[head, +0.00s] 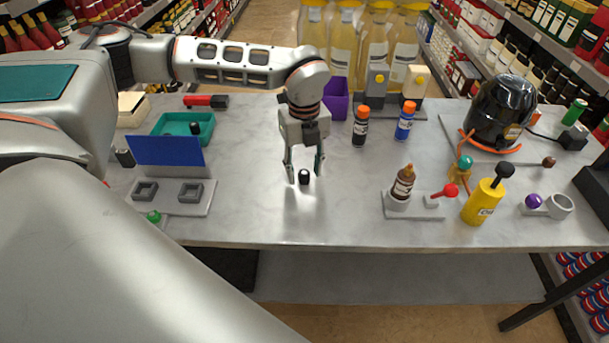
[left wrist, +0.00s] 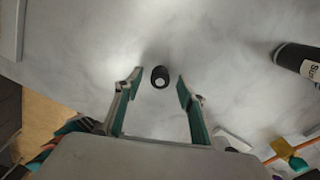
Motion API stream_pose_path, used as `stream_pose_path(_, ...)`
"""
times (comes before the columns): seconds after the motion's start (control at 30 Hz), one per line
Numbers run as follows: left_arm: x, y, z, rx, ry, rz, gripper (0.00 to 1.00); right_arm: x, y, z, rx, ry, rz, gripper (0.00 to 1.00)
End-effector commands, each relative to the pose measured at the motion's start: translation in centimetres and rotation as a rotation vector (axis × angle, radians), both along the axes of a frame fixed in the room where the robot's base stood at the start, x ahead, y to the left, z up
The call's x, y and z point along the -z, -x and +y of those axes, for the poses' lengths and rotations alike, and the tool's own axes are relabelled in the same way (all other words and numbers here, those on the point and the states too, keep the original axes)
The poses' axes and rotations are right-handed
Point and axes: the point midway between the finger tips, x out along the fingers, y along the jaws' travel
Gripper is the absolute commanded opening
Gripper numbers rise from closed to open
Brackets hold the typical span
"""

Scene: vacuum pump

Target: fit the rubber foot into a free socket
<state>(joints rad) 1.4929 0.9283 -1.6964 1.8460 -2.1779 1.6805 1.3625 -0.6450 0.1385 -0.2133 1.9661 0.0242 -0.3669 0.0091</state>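The rubber foot, a small black cylinder (head: 304,177), stands on the table below my left gripper (head: 304,172). In the left wrist view the foot (left wrist: 160,77) lies between the two fingertips of the left gripper (left wrist: 159,82), with a gap on each side. The left gripper is open and points down. A grey board (head: 172,207) at the left of the table carries two square sockets, a left one (head: 145,188) and a right one (head: 190,191); both look empty. My right gripper is not in view.
A blue panel (head: 166,151) stands behind the sockets, near a teal tray (head: 207,124) and another black cylinder (head: 124,158). Bottles (head: 360,127) and a yellow pump-like can (head: 483,201) stand to the right. The table's front middle is clear.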

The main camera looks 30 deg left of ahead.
Motion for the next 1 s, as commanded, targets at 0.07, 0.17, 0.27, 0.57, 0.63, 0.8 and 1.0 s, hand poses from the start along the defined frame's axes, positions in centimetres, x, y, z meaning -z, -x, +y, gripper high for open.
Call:
stream_pose_path(0.07,0.84,-0.03,0.05,-0.001,0.0,0.0,0.4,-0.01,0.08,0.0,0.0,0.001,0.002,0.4)
stream_pose_path(0.17,1.36,0.0,0.09,-0.001,-0.001,0.001,0.4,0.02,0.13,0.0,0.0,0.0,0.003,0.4)
stream_pose_path(0.27,1.42,-0.03,0.09,-0.001,0.0,0.0,0.4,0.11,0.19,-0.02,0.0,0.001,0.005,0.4)
stream_pose_path(0.57,1.37,-0.03,0.08,-0.001,0.0,-0.001,0.02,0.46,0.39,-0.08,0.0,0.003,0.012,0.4)
stream_pose_path(0.63,1.36,-0.04,0.08,-0.001,0.0,-0.001,0.02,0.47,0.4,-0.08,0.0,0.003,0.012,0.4)
stream_pose_path(0.8,1.34,-0.04,0.08,-0.001,0.0,-0.001,0.0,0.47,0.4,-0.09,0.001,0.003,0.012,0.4)
stream_pose_path(1.0,0.68,-0.12,0.06,-0.001,0.001,-0.003,0.0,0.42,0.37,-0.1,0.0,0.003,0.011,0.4)
